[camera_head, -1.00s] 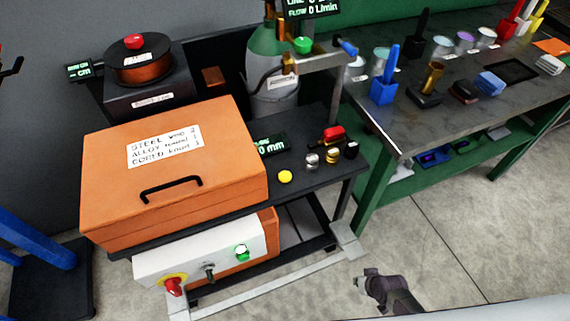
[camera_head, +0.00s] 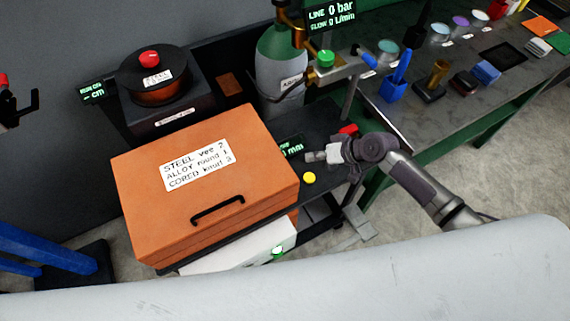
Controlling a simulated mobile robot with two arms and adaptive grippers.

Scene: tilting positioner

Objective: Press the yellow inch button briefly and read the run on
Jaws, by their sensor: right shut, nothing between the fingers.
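The yellow inch button (camera_head: 309,178) is a small round cap on the dark shelf of the cart, just right of the orange box. My right gripper (camera_head: 309,157) is shut and empty. My left gripper is not in view.
The orange box (camera_head: 258,150) with a label and black handle fills the cart's left part. A red part (camera_head: 348,130) stands behind my right gripper.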

